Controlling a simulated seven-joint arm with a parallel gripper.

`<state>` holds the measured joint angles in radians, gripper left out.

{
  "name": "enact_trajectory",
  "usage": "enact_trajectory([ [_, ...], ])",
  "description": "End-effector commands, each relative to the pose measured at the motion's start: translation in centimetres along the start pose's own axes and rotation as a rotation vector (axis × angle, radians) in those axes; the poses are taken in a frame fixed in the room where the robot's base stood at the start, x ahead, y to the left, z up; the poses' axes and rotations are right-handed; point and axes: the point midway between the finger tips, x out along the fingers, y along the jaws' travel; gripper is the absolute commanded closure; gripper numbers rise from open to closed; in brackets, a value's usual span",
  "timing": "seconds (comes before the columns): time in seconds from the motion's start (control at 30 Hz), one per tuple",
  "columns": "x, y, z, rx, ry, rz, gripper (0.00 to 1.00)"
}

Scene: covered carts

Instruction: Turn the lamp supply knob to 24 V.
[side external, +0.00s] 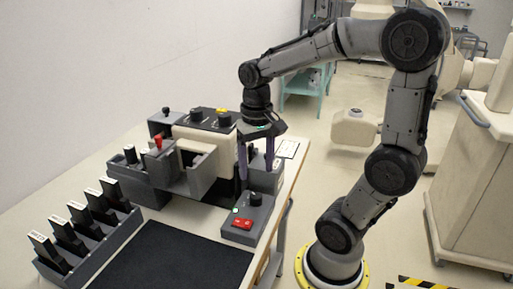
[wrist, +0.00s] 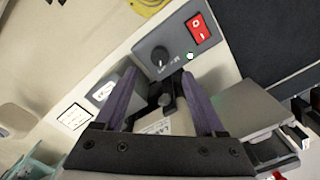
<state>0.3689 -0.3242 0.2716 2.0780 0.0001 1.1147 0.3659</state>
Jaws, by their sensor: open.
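The lamp supply is a dark grey box (side external: 262,216) at the table's right edge. In the wrist view, the box (wrist: 147,50) shows at the top centre. It carries a black round knob (side external: 255,199), which also shows in the wrist view (wrist: 160,56), beside a red rocker switch (wrist: 200,28) and a lit green lamp (wrist: 189,56). White scale marks lie by the knob, too small to read; I cannot tell its setting. My gripper (side external: 255,177) points down above and behind the box, purple fingers apart. In the wrist view, nothing is gripped between the fingertips (wrist: 159,73).
Another grey unit (side external: 265,178) stands right behind the supply. Left are a beige machine (side external: 190,137) with knobs on top and a rack (side external: 84,245) of several black handles. A black mat (side external: 172,262) lies in front. A white card (side external: 287,149) lies near the table's edge.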

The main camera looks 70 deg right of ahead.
Motion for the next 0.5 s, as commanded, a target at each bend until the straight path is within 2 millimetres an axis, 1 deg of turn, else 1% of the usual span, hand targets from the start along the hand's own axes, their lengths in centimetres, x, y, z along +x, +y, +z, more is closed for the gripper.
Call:
enact_trajectory([
  [0.03, -1.2, -0.1, -0.1, 0.000, 0.006, -0.002, 0.28],
  [0.2, -3.8, 0.0, -0.1, 0.000, 0.003, -0.001, 0.28],
  [0.33, -5.0, 0.0, -0.1, 0.000, 0.002, -0.001, 0.28],
  [0.5, -5.4, 0.0, 0.0, 0.000, 0.000, 0.000, 0.28],
])
